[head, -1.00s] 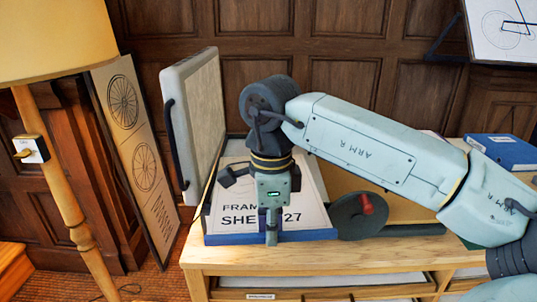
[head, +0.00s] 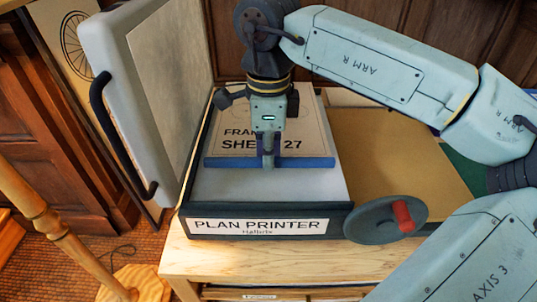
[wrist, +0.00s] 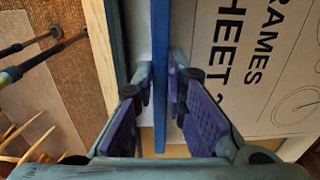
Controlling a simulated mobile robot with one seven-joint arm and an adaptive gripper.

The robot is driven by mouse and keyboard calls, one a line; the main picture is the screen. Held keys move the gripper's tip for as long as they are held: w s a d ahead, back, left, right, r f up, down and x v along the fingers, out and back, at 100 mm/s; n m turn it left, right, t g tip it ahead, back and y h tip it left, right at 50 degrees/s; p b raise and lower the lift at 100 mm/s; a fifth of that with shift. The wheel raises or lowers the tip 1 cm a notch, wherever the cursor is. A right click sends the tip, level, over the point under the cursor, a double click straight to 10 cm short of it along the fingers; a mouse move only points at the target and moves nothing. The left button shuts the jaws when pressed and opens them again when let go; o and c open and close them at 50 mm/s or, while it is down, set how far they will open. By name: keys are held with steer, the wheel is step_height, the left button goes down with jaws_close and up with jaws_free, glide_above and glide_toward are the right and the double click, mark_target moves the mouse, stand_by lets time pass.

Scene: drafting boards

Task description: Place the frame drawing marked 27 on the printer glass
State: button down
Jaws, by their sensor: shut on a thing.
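The frame drawing (head: 225,142) is a pale sheet with a blue bar (head: 225,162) along its front edge; "FRA…", "SHE…" and "27" can be read. My gripper (head: 268,160) is shut on the blue bar, which also runs between the fingers (wrist: 160,90) in the wrist view. The sheet lies over the back part of the plan printer's pale glass (head: 265,185); bare glass shows in front of the bar. I cannot tell whether the sheet touches the glass. My wrist hides the middle of the sheet and some lettering.
The printer lid (head: 150,80) stands open at the left, with a black handle. A dark wheel with a red knob (head: 403,215) is at the printer's front right. A tan board (head: 400,160) lies to the right.

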mark_target(268, 190)
step_height(268, 190, down, 7)
steer(key=shift+r+p, duration=0.1)
steer(key=shift+p, duration=0.45)
steer(key=c, duration=1.6)
jaws_free()
steer(key=shift+c, duration=0.2)
step_height(268, 190, up, 12)
steer(key=shift+s+b, duration=0.1)
steer(key=shift+b, duration=0.65)
